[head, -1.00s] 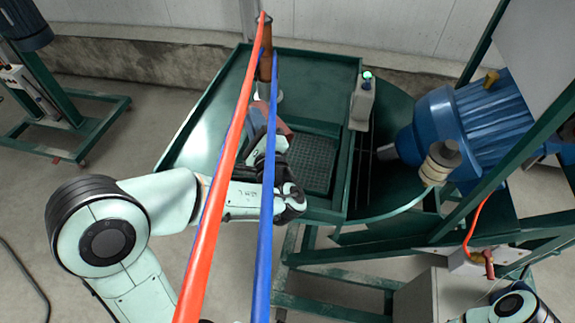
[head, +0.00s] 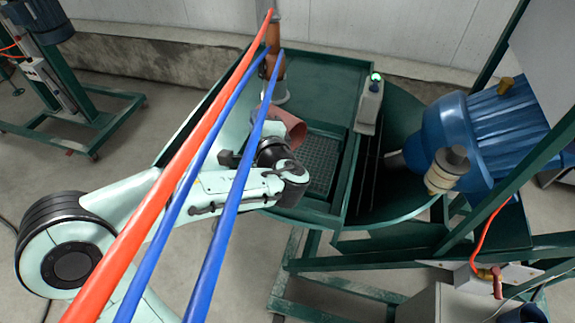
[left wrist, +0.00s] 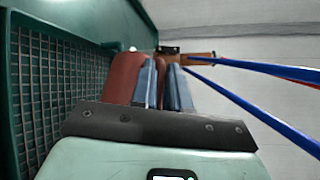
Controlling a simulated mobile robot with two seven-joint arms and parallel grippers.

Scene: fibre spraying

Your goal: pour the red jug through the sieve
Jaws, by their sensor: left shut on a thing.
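The red jug (head: 288,124) shows in the head view just beyond my left gripper, at the upper left edge of the sieve. It looks tilted toward the sieve; its contents and any flow cannot be seen. My left gripper (head: 266,138) is shut on the jug, and the arm hides part of it. In the left wrist view the two fingers (left wrist: 163,84) close on the jug's handle side, with the red body (left wrist: 122,78) beside them. The sieve (head: 321,160) is a dark mesh in the green table; it also shows in the left wrist view (left wrist: 55,95). My right gripper is out of view.
Red (head: 165,183) and blue (head: 228,207) hoses cross in front of my left arm. A blue motor (head: 478,128) is farther right. The green table's back surface (head: 325,85) is clear.

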